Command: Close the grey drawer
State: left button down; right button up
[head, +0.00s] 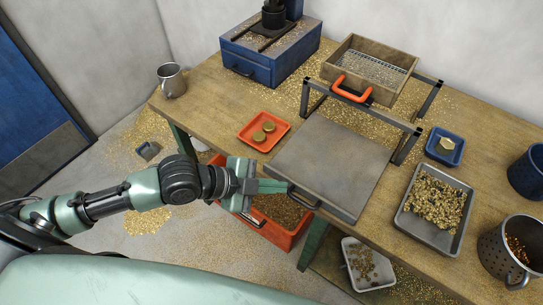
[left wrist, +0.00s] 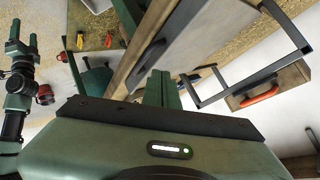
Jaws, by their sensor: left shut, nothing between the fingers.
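The grey drawer (head: 335,160) has a flat grey top and sticks out past the front edge of the table, under a black frame. Its dark handle (head: 303,199) is on the front. My left gripper (head: 284,186) is shut and empty, its green fingers close to the handle; I cannot tell if they touch it. In the left wrist view the shut fingers (left wrist: 161,88) point toward the handle (left wrist: 150,60) from just in front.
A wooden sieve tray (head: 366,72) with an orange handle rests on the frame. A red crate (head: 294,238) stands below.

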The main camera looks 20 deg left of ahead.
pick_arm(q)
jog(key=s+a+r+m+g+y+p, duration=0.1)
jog(key=s+a+r+g+y+p, duration=0.1)
jog(key=s+a+p, duration=0.3)
jog(key=w+d+f+p, duration=0.3)
jog(key=w+d+f, duration=0.1)
jog(key=w+f, duration=0.4)
jog(key=shift+w+d+y, duration=0.15)
jog(key=shift+w+y, duration=0.15)
jog(key=shift+w, duration=0.2)
pick_arm(e)
jog(key=s+a+r+g, duration=0.1)
jog(key=s+a+r, duration=0.1)
jog(key=s+r, duration=0.5)
jog(key=shift+a+r, duration=0.25)
jog(key=shift+r, duration=0.7)
jog(key=shift+s, duration=0.1)
